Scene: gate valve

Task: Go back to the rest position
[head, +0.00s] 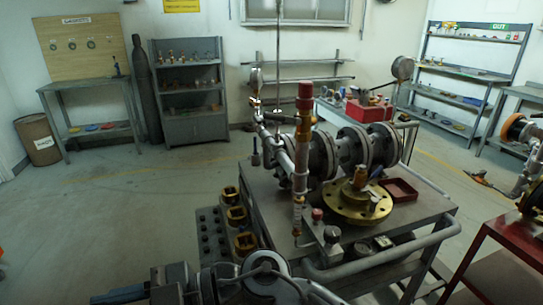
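The gate valve assembly, a grey flanged pipe body (350,150), lies on a grey wheeled cart (270,205). A brass flange (359,202) with a small brass fitting on top lies on the cart in front of it. My arm is folded low along the bottom edge, left of the cart's front handle. Its dark end, which seems to be my gripper (122,295), points left and is partly cut off by the frame. Its fingers cannot be made out clearly. I see nothing held in it.
An upright pipe with a red top (304,110) stands at the cart's left side. A holder with yellow sockets (236,215) hangs there. A red cart (497,260) stands at right. Shelves (188,90) and a workbench (95,110) line the back. The floor at left is clear.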

